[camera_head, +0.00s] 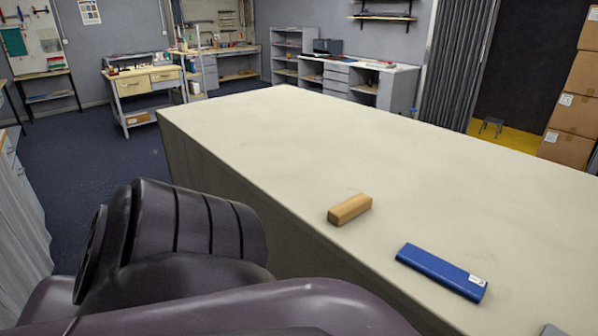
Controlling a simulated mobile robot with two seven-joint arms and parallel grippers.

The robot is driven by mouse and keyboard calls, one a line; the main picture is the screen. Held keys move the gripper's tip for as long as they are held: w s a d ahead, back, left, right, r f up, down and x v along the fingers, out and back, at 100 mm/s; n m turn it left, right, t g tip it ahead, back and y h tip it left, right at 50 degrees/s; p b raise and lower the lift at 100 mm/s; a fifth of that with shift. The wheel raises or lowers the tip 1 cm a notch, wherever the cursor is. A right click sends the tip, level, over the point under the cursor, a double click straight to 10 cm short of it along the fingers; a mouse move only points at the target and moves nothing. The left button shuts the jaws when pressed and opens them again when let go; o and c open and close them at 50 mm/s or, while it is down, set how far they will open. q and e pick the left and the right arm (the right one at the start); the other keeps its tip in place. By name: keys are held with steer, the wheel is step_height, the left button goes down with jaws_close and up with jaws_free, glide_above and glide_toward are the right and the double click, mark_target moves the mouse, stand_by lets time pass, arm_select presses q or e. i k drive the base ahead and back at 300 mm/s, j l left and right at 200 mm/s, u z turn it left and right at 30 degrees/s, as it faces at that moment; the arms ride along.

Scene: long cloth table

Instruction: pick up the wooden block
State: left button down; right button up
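The wooden block (350,209) is a small light-brown bar. It lies flat on the long cloth-covered table (290,130), close to the table's left edge, and is fully visible. Nothing touches it. A dark part of my own arm fills the lower left of the view, to the left of the block and off the table's edge. Neither gripper shows in this view, so I cannot see their fingers.
A flat blue box (441,272) with a white label lies to the right of the block, nearer to me. A grey object (553,330) is cut off at the bottom right edge. The table beyond the block is bare.

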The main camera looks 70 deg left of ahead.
mark_target(342, 213)
steer(key=u, duration=2)
